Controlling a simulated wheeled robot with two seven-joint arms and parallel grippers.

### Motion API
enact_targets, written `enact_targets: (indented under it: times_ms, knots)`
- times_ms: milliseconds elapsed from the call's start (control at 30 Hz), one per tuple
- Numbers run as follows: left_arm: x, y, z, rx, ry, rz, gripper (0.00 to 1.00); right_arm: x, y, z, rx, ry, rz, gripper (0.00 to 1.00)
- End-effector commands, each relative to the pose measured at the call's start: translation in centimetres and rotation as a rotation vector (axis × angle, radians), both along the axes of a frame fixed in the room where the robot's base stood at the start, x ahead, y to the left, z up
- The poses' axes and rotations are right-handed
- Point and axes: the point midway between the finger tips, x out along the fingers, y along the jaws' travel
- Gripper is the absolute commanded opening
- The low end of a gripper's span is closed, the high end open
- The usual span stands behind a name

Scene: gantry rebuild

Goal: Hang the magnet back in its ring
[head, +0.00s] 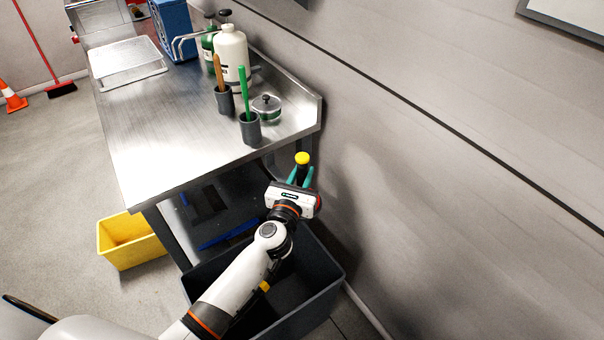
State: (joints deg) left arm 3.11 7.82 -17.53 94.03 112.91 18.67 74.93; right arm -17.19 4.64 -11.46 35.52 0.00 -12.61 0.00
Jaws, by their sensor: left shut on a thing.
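My left gripper (301,177) is off the right front corner of the steel table, with its teal fingers shut on a dark piece with a round yellow top (302,158). This may be the magnet; most of its body is hidden between the fingers, so I cannot be sure. The piece is held in the air, apart from the table and near the wall. I cannot make out an empty ring for it in this view. My right gripper is not in view.
The steel table (155,135) bears two grey cups, one with an orange handle (219,75) and one with a green handle (243,92), a lidded jar (266,107) and a white bottle (231,55). A dark bin (333,283) stands below my arm. A yellow bin (130,246) is left.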

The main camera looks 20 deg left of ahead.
Motion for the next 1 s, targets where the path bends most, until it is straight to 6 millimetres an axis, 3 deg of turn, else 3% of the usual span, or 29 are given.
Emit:
enact_targets:
  times_ms: [300,333,500,833,1000]
  knots:
    - [0.0,0.0,0.0,0.000,-0.003,0.000,0.00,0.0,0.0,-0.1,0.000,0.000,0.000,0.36]
    - [0.0,0.0,0.0,0.000,-0.003,0.000,0.27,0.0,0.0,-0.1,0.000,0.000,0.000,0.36]
    - [0.0,0.0,-0.1,0.000,-0.002,0.000,0.50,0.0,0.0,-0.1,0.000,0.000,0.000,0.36]
    - [-0.5,0.0,-0.3,0.000,0.002,0.000,0.50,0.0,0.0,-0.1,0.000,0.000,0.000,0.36]
    - [-3.0,0.0,-0.3,-0.001,0.002,0.000,0.50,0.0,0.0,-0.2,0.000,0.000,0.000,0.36]
